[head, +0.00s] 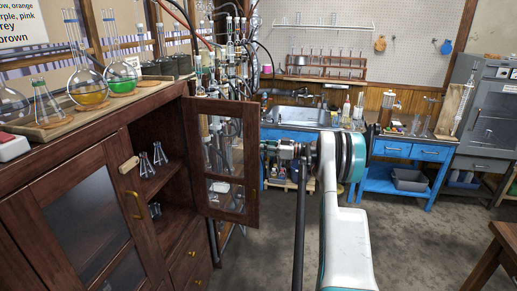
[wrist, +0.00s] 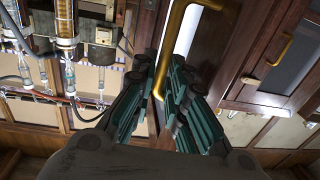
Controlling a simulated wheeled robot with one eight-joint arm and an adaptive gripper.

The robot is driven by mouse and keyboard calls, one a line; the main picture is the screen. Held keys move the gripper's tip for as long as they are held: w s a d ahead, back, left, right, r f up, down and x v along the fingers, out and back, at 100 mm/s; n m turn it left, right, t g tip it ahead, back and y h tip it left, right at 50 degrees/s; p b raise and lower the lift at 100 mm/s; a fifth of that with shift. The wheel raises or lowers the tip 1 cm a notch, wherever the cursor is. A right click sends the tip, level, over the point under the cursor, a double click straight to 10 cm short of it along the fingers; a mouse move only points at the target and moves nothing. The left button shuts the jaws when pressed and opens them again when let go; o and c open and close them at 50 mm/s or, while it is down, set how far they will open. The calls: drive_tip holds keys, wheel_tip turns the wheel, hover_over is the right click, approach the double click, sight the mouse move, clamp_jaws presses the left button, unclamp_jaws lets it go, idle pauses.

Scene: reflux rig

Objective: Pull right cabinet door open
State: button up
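The dark wood cabinet (head: 52,181) stands at the left in the head view. Its right door (head: 251,170), with glass panes, is swung well out from the front, and the shelves behind it are exposed. The left door (head: 33,227) is closed, with a brass handle (head: 138,205). My gripper (head: 268,148) is at the outer edge of the right door, partly hidden there. In the wrist view a brass handle (wrist: 174,38) runs down between the fingers of my gripper (wrist: 165,72), which look closed in on it. The left door's handle also shows in the wrist view (wrist: 280,50).
Small flasks (head: 160,154) stand inside the cabinet, and larger flasks (head: 88,88) with coloured liquid stand on top. Glass reflux apparatus (head: 235,62) stands behind the open door. A blue bench (head: 395,180) is at the back, a wooden table (head: 500,245) at the right. The floor between is clear.

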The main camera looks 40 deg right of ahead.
drive_tip(key=shift+o, duration=0.5)
drive_tip(key=shift+w+a, duration=0.1)
drive_tip(key=shift+a, duration=0.05)
drive_tip(key=shift+d, duration=0.2)
drive_tip(key=v, duration=1.2)
